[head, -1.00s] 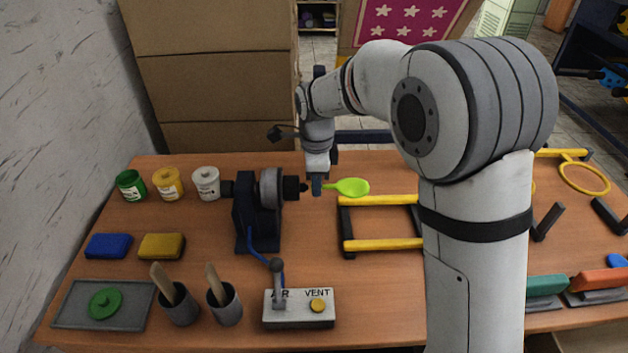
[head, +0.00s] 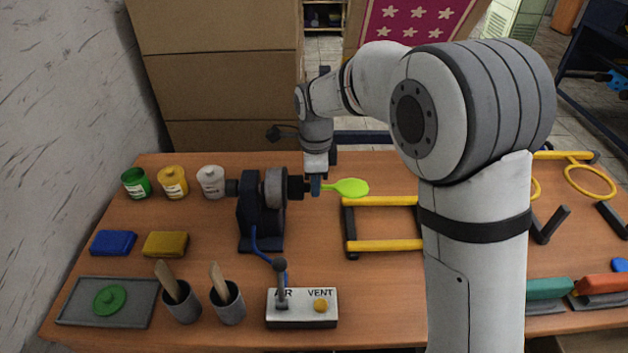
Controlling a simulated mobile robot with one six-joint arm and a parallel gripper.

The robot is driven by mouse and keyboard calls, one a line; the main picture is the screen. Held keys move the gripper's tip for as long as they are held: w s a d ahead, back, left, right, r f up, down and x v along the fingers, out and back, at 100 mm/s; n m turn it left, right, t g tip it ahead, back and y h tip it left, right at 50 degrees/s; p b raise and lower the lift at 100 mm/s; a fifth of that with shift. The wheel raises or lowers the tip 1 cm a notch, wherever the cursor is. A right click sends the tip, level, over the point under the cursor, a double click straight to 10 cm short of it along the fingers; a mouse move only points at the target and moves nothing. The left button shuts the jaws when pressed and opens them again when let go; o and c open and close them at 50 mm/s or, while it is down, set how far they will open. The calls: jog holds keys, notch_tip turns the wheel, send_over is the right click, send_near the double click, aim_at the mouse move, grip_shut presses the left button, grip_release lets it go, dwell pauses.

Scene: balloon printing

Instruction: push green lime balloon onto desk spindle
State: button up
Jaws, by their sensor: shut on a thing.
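The lime green balloon (head: 350,187) is flat, with its wide end pointing right and its neck running left into my gripper. My gripper (head: 316,188) points down and is shut on the balloon's neck. The desk spindle (head: 263,205) is a dark stand with a grey disc and a black nose (head: 297,187) pointing right. The gripper is right beside the nose, at about its height. The nose's tip is hidden behind or against the fingers, so I cannot tell whether the neck is around it.
A yellow-barred rack (head: 380,246) stands right of the spindle. An AIR/VENT box (head: 302,310) with a lever is in front. Several paint jars (head: 172,183) stand to the left, with brush cups (head: 228,303) nearer. My arm hides part of the desk.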

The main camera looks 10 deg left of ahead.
jog(key=o, duration=0.8)
jog(key=shift+o, duration=0.2)
notch_tip(320, 180, up, 9)
jog(key=p, duration=0.6)
jog(key=shift+w, duration=0.1)
